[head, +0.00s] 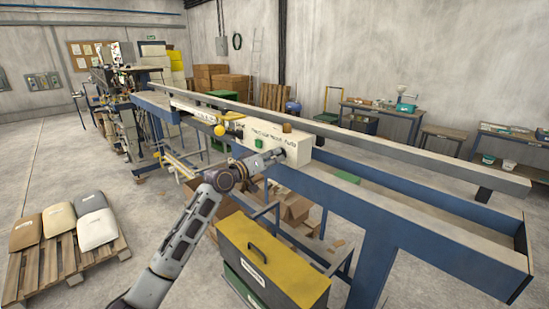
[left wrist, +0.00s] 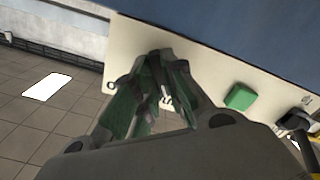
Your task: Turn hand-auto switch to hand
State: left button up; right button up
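The cream control box (head: 262,135) sits on the blue machine frame, with lettering on its face that seems to include "Hand" and "Auto". My left gripper (head: 278,155) reaches up to the right part of this face. In the left wrist view, the left gripper's fingers (left wrist: 163,62) converge close together in front of the cream panel (left wrist: 128,42). They cover the spot between them, so the hand-auto switch cannot be made out clearly. Whether the fingers are shut on it cannot be told. My right gripper is not in view.
A green button (left wrist: 240,97) and a dark knob (left wrist: 296,121) are on the panel, right of the fingers. A long grey rail (head: 400,148) runs behind the box. A yellow-topped case (head: 268,257) stands below. A pallet with sacks (head: 97,228) lies at left.

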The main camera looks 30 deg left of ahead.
pick_arm(q)
jog(key=o, duration=0.4)
jog(key=shift+s+a, duration=0.1)
jog(key=shift+s, duration=0.05)
jog(key=v, duration=1.1)
jog(key=shift+s, duration=0.3)
dwell(0.5)
jog(key=shift+a, duration=0.1)
jog(key=shift+f, duration=0.15)
